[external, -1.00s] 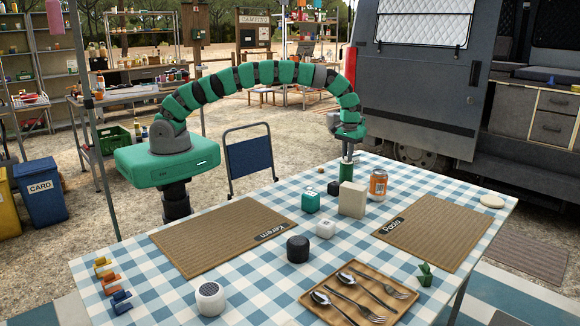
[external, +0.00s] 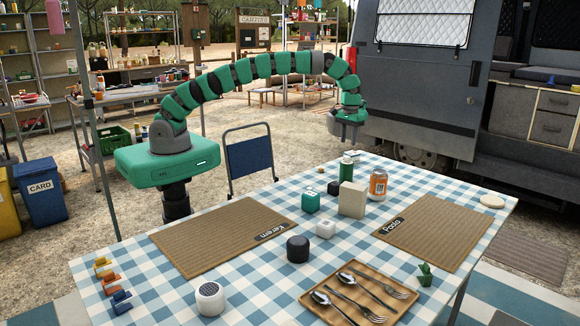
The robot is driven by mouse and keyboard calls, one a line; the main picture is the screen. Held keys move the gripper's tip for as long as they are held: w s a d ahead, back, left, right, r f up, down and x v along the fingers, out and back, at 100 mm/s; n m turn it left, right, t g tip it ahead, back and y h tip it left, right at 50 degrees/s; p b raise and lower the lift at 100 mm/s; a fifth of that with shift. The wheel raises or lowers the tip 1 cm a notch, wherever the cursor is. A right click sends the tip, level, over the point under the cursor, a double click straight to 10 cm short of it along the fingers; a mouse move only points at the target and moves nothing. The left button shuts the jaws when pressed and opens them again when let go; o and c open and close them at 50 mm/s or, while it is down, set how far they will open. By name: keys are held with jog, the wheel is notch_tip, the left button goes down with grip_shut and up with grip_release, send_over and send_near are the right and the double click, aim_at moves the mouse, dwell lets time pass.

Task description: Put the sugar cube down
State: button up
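My gripper (external: 345,136) hangs from the arched green arm above the far side of the table, over a small green bottle with a pale top (external: 346,168). A gap shows between them. Its fingers are small and dark here, so I cannot tell whether they are open or shut. I see nothing clearly held in it. A small white cube with rounded edges (external: 326,229) stands on the checked cloth near the middle; I cannot tell whether it is the sugar cube. A larger beige block (external: 352,200) stands behind it.
Near the gripper are an orange-labelled jar (external: 378,185), a green cube (external: 311,202) and a small dark cube (external: 333,188). Nearer are a black round item (external: 298,249) and a wooden cutlery tray (external: 336,312). Placemats (external: 222,236) (external: 433,233) lie left and right, both bare.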

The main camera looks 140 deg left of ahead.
jog(key=shift+r, duration=2.55)
jog(key=w+d+r+m+t+y, duration=0.1)
jog(key=w+d+r+m+t, duration=0.1)
jog(key=w+d+r, duration=0.5)
jog(key=w+d+r+m+t+y, duration=0.1)
jog(key=w+d+r+m+t, duration=0.2)
jog(key=d+r, duration=0.5)
jog(key=w+d+r+m+t, duration=0.1)
jog(key=w+d+r+m, duration=0.1)
jog(key=d+r, duration=0.55)
jog(key=w+d+r+m+t, duration=0.1)
jog(key=w+d+r+m, duration=0.1)
jog(key=d+r, duration=0.55)
jog(key=s+d+r+m+t, duration=0.4)
jog(key=d+r+m, duration=0.1)
jog(key=d+r, duration=0.95)
jog(key=s+d+r+m+t+h, duration=0.2)
jog(key=s+d+r+m+t, duration=0.2)
jog(key=s+d+r, duration=0.6)
jog(key=shift+s+d, duration=0.35)
jog(key=shift+s, duration=0.5)
